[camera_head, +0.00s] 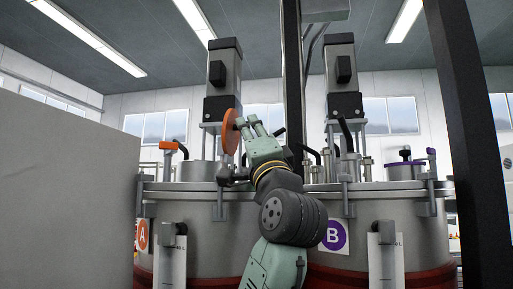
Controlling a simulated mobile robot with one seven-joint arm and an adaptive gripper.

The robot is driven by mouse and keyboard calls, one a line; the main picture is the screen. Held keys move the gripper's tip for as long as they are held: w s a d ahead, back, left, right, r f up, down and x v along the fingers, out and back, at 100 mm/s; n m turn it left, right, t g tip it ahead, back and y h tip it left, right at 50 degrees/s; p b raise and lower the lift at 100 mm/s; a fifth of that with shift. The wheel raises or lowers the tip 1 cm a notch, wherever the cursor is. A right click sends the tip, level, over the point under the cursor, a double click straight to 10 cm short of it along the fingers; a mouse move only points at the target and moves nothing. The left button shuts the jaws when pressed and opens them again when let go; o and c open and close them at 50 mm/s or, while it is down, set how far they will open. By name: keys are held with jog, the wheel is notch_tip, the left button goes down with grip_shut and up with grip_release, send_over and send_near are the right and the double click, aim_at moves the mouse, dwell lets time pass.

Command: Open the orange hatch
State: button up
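The orange hatch lid (231,131) stands on edge, nearly upright, above tank A (205,212). My gripper (247,124) is at the right side of this disc, its fingertips close to or touching it. Two fingers show with a small gap between them. I cannot tell whether they hold a part of the lid. The lid's hinge and handle are largely hidden by my gripper and the tank fittings. An orange-tipped lever (169,146) sits on the left of tank A's top.
Tank B (415,215) stands to the right, with a purple lid (405,165) lying flat. Motors (222,75) rise above both tanks. A dark post (468,130) stands at the right, a thin central pole (293,80) behind my gripper, and a pale panel (65,200) fills the left.

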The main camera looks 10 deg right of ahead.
jog(key=v, duration=1.1)
jog(key=shift+r, duration=0.1)
